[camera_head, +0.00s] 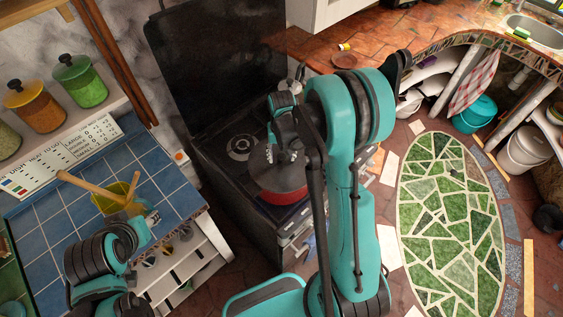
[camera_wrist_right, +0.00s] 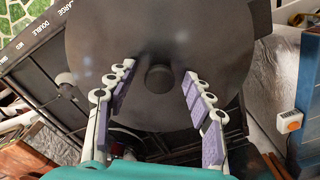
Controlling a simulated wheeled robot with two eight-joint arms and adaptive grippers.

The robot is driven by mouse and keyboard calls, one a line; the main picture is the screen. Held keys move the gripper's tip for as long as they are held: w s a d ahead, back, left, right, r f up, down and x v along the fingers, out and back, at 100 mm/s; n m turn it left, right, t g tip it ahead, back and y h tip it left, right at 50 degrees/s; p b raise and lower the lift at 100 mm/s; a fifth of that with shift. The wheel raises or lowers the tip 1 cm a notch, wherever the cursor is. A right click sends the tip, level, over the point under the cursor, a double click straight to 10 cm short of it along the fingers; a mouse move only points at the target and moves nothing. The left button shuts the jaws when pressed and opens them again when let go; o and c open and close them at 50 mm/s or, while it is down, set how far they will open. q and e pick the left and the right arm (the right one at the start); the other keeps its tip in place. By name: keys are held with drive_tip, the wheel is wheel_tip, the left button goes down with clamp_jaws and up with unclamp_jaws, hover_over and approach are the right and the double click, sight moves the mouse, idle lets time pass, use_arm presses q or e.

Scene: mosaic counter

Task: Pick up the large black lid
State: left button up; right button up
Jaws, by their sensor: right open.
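The large black lid (camera_head: 262,168) sits on a red pot (camera_head: 283,197) on the dark stove in the head view. In the right wrist view the lid (camera_wrist_right: 215,45) is a wide dark disc with a round knob (camera_wrist_right: 160,78) at its middle. My right gripper (camera_wrist_right: 160,70) is open, its purple-padded fingers on either side of the knob with gaps showing. Whether the fingers touch the lid is unclear. My arm hides part of the lid in the head view. My left gripper (camera_head: 150,218) is over the blue-tiled counter, too small to read.
The stove's raised black cover (camera_head: 215,65) stands behind the pot. The blue-tiled counter (camera_head: 40,235) at left holds a yellow pot (camera_head: 112,200) with wooden utensils. A shelf above carries jars (camera_head: 80,80). The green mosaic floor oval (camera_head: 450,220) at right is clear.

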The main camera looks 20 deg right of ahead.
drive_tip(key=shift+f, duration=0.3)
clamp_jaws()
drive_tip(key=shift+r, duration=0.1)
